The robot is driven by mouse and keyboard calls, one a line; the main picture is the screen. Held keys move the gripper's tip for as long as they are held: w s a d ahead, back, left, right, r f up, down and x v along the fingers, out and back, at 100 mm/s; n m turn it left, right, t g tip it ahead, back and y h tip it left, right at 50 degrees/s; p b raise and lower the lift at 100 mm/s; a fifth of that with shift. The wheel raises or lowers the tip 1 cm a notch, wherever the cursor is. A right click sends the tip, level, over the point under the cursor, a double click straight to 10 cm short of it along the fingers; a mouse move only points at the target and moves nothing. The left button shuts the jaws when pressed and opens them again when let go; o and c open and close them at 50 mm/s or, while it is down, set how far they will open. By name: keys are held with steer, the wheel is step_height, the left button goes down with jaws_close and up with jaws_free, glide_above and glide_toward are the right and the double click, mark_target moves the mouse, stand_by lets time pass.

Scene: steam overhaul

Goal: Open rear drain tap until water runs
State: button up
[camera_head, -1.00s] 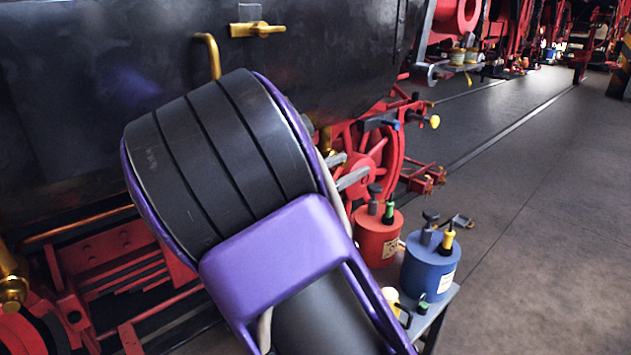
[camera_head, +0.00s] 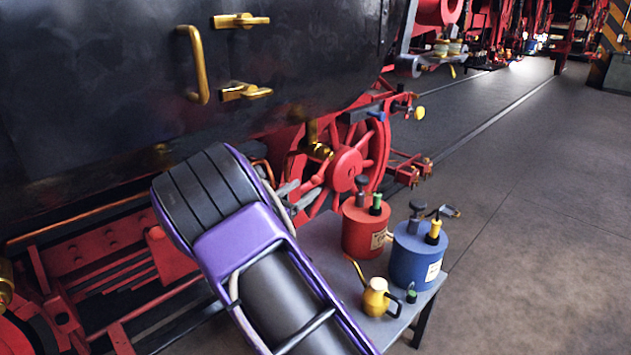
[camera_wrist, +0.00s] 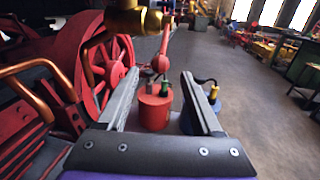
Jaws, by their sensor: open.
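A brass tap (camera_head: 318,148) hangs under the black boiler or tank side (camera_head: 110,80), in front of a red spoked wheel. I cannot tell its valve position, and no running water shows. In the wrist view a brass fitting (camera_wrist: 135,20), likely the same tap, is cut by the top edge, beyond and above my fingers. My gripper (camera_wrist: 162,78) is open and empty, its two grey fingers apart. In the head view my gripper (camera_head: 292,194) is partly hidden behind my arm, below the tap and apart from it.
A small grey table (camera_head: 400,315) holds a red can (camera_head: 364,232), a blue can (camera_head: 415,262) and a yellow oil can (camera_head: 376,298), close to my arm. Brass levers (camera_head: 245,91) and a brass handle (camera_head: 193,65) are on the black side. Open floor (camera_head: 540,220) lies right.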

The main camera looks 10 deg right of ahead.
mark_target(312, 183)
steer(key=x, duration=0.6)
steer(key=shift+c, duration=0.4)
jaws_close()
stand_by(1.0)
